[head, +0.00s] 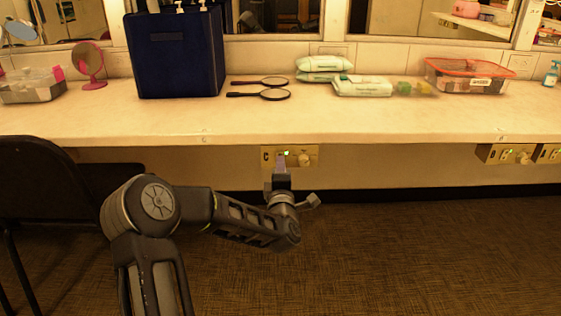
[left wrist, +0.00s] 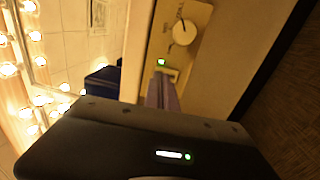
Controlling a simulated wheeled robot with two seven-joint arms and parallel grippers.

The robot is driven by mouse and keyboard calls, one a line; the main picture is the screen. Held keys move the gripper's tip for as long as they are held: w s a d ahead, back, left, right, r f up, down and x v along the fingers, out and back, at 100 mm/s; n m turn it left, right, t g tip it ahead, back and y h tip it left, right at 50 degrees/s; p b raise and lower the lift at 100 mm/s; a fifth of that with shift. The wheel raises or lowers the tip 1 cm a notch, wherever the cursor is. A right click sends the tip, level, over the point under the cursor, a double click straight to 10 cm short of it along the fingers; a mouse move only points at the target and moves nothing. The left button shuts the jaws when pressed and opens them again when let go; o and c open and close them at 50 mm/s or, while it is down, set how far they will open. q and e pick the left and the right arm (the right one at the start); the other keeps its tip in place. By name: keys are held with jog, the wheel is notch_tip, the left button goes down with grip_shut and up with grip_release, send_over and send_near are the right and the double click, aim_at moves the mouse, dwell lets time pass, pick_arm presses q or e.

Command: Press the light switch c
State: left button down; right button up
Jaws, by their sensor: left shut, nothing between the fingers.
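A brass wall plate (head: 309,150) sits on the panel under the counter's front edge, in the middle of the head view. It carries a small green light (head: 286,153) and a round pale knob (head: 304,159). My left gripper (head: 281,161) is shut and empty, its tips in front of the plate's left part, just by the green light. In the left wrist view the plate (left wrist: 198,14), knob (left wrist: 183,32) and green light (left wrist: 161,62) show beyond the fingers (left wrist: 165,82). The fingers partly hide the switch area, and I cannot tell whether they touch it. I cannot clearly read a letter c.
More brass plates (head: 500,155) with green lights are under the counter at right. The counter (head: 200,122) overhangs above the gripper and holds a blue bag (head: 176,60), hand mirrors (head: 272,94) and wipes packs (head: 362,87). A black chair (head: 35,180) stands at left. Floor at right is clear.

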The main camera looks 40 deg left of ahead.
pick_arm(q)
jog(key=shift+w+a+r, duration=0.1)
jog(key=shift+w+a, duration=0.3)
jog(key=shift+w, duration=0.2)
